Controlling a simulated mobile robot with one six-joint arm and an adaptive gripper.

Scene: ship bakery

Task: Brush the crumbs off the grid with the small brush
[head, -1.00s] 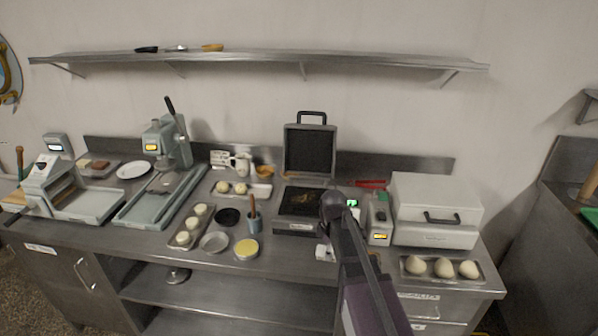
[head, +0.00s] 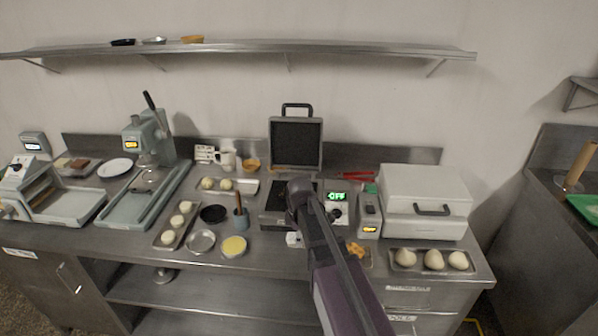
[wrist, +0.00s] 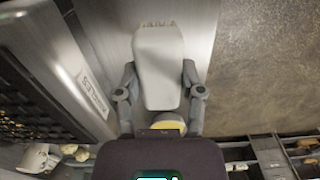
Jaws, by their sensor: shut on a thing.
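In the wrist view my gripper (wrist: 160,100) is shut on a pale grey, blunt-ended thing, seemingly the small brush (wrist: 158,65). The dark ridged grid (wrist: 32,100) lies to the left of my gripper there. In the head view the grid (head: 274,196) is the base of an open iron with its lid (head: 296,145) raised. My arm covers much of the grid and hides my fingers. Orange crumbs (head: 356,249) lie in a small heap right of my arm.
A control box (head: 369,216) and a pale closed appliance (head: 425,200) stand to the right. A tray (head: 408,269) of dough balls lies at the front. A blue pot (head: 241,222) with an upright handle, a tin (head: 201,243) and a yellow-filled dish (head: 234,247) stand left.

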